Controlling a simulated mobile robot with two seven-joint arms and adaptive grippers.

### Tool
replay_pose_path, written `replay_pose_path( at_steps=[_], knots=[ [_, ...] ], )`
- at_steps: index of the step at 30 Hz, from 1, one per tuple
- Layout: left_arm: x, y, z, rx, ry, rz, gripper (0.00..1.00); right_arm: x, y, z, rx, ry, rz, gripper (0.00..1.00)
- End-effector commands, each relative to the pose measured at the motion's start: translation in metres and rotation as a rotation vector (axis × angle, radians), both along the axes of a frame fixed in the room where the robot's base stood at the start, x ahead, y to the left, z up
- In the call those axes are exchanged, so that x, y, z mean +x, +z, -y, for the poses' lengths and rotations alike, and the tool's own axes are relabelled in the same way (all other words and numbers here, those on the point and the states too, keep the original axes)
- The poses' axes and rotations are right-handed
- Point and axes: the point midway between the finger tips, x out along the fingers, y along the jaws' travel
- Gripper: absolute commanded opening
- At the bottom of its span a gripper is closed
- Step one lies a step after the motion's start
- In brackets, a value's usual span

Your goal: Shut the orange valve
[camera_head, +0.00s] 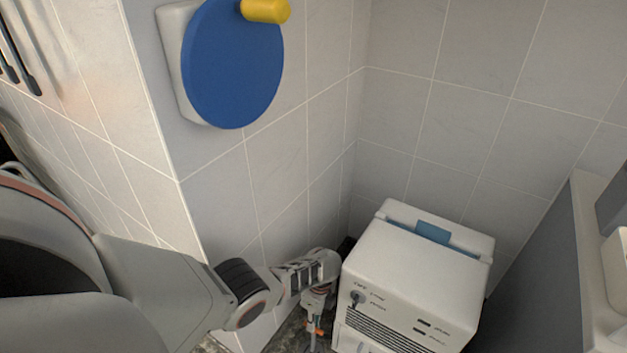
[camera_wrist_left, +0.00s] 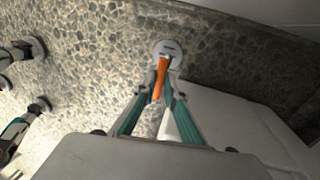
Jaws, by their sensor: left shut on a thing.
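The orange valve handle (camera_wrist_left: 159,80) shows in the left wrist view as a narrow orange lever on a round pale base (camera_wrist_left: 167,51), low over the pebbled floor. My left gripper (camera_wrist_left: 162,92) has its two teal fingers closed on the lever, one on each side. In the head view, my left gripper (camera_head: 314,331) hangs low beside the white appliance, with a small orange bit of the valve (camera_head: 316,326) showing by it. The fingers partly hide the lever's near end. My right gripper is in neither view.
The white box appliance (camera_head: 410,275), with a dial and vents on its front, stands close to the right of my left gripper. A tiled wall corner rises behind. A blue disc (camera_head: 232,65) with a yellow knob (camera_head: 266,11) is on the wall. A grey cabinet (camera_head: 535,275) is at right.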

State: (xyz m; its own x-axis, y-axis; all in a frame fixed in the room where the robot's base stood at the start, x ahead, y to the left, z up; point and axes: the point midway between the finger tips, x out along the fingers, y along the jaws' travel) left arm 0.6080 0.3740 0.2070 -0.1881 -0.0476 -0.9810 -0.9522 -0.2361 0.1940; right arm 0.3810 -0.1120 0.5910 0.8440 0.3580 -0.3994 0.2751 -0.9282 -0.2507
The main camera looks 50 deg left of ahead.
Motion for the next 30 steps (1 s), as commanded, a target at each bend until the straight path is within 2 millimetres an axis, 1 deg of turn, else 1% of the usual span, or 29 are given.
replay_pose_path(
  at_steps=[1, 16, 17, 18, 19, 30],
  knots=[
    [-0.0046, -0.0033, -0.0022, 0.005, -0.008, -0.007, 0.00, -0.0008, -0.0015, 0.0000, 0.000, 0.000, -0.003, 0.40],
    [-0.0045, -0.0031, -0.0030, 0.005, -0.026, -0.008, 0.00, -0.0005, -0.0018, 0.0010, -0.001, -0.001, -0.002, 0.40],
    [-0.0046, -0.0031, -0.0031, 0.005, -0.026, -0.008, 0.16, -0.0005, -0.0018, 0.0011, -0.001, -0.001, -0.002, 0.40],
    [-0.0046, -0.0031, -0.0032, 0.005, -0.026, -0.008, 0.26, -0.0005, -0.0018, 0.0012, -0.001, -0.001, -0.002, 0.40],
    [-0.0045, -0.0031, -0.0031, 0.005, -0.026, -0.008, 0.27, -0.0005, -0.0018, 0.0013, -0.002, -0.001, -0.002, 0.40],
    [-0.0008, -0.0002, -0.0009, 0.001, -0.023, -0.001, 0.27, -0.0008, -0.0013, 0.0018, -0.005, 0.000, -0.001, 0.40]
  ],
)
